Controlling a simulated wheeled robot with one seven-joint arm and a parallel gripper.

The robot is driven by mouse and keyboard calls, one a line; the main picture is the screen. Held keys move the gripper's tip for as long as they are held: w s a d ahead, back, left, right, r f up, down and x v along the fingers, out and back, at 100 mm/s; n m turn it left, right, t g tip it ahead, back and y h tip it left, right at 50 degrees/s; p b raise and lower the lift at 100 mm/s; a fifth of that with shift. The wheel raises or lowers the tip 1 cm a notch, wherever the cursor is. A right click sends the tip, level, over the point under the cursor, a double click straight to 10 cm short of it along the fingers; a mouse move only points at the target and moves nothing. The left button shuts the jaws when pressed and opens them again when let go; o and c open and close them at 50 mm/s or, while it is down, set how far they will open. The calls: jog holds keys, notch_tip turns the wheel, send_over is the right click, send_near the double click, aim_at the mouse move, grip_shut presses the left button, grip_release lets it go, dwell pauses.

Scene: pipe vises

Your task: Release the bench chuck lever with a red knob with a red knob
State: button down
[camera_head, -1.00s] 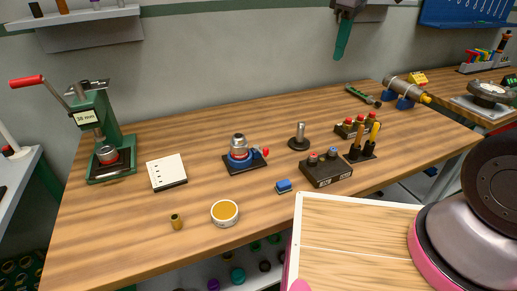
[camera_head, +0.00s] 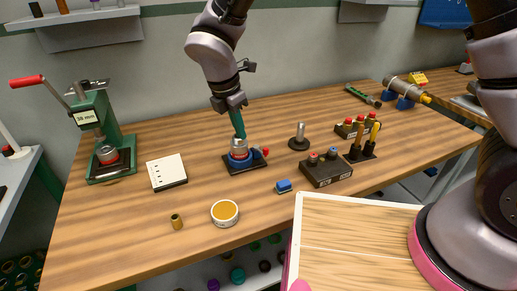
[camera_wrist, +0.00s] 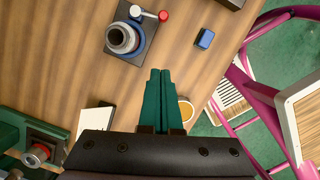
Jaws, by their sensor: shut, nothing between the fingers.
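The bench chuck (camera_head: 238,154) is a silver and blue cylinder on a black base plate, standing at the middle of the workbench. Its lever carries a red knob (camera_head: 265,152), which points to the right in the head view. In the wrist view the chuck (camera_wrist: 123,38) is seen from above, with the red knob (camera_wrist: 163,16) at the end of a pale lever. My gripper (camera_head: 239,136) is shut and empty, its teal fingers pointing down and overlapping the chuck's top in the head view. In the wrist view its fingertips (camera_wrist: 160,72) appear below and right of the chuck. Contact cannot be told.
A blue block (camera_head: 284,185), an orange-filled round tin (camera_head: 225,212) and a small brass cylinder (camera_head: 177,222) lie nearer the front. A white card (camera_head: 167,171) and a green press (camera_head: 93,125) stand left. A dark box with knobs (camera_head: 326,170) and a black post (camera_head: 299,140) stand right.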

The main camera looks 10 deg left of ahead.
jog(key=x, duration=0.9)
jog(key=shift+d+f, duration=0.2)
jog(key=shift+f, duration=0.15)
jog(key=shift+w+d+f, duration=0.1)
jog(key=shift+w+d, duration=0.25)
jog(key=shift+w, duration=0.15)
jog(key=shift+w+d, duration=0.35)
jog(key=shift+w, duration=0.2)
jog(key=shift+w+d, duration=0.5)
jog(key=shift+w, duration=0.15)
